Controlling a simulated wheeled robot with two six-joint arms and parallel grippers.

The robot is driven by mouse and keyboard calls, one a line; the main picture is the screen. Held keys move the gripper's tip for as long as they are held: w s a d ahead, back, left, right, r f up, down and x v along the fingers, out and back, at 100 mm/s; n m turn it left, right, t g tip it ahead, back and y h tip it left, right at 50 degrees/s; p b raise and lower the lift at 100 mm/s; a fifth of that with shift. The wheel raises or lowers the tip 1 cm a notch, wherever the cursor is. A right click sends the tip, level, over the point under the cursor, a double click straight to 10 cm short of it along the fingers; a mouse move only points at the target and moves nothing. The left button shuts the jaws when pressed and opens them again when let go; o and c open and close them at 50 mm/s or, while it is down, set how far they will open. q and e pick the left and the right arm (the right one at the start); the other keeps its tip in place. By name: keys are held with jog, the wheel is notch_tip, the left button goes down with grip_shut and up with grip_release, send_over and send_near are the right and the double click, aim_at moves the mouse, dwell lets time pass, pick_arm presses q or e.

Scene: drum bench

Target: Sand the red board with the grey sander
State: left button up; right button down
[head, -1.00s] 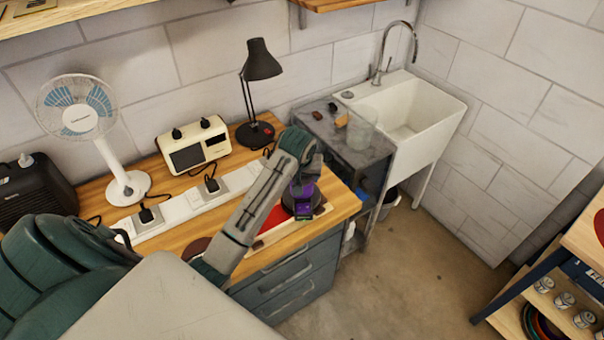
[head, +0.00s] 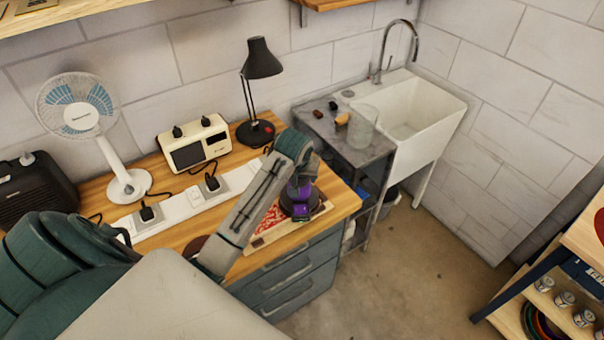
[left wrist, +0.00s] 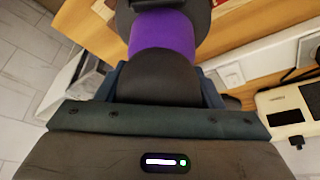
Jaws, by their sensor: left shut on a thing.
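The board (head: 262,239) lies on the wooden bench top near its front edge, with a pale wooden border. Its visible face is patchy red and whitish. A sander with a purple body (head: 300,195) and a dark round base stands on the right part of the board, hiding that part. My left gripper (head: 305,178) reaches down from above and is shut on the sander. The purple body also shows in the left wrist view (left wrist: 165,32), just beyond my gripper. The fingertips are partly hidden. My right gripper is out of view.
A white power strip (head: 185,203) with plugs runs behind the board. A black lamp (head: 262,60), a cream appliance (head: 194,145) and a white fan (head: 78,112) stand further back. A sink (head: 415,110) is at the right, beyond a grey side table (head: 350,150).

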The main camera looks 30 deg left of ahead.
pick_arm(q)
jog(key=shift+s+a+f, duration=0.1)
jog(key=shift+s+a, duration=0.15)
jog(key=shift+s, duration=0.4)
jog(key=shift+s+a, duration=0.25)
jog(key=shift+s, duration=0.6)
jog(key=shift+s+a, duration=0.1)
jog(key=shift+s+a+r, duration=0.1)
jog(key=shift+s+a, duration=0.3)
jog(key=shift+s, duration=0.3)
jog(key=shift+s+a+r, duration=0.1)
jog(key=shift+s+a, duration=0.25)
jog(key=shift+s, duration=0.3)
jog(key=shift+s+a, duration=0.1)
jog(key=shift+s, duration=0.1)
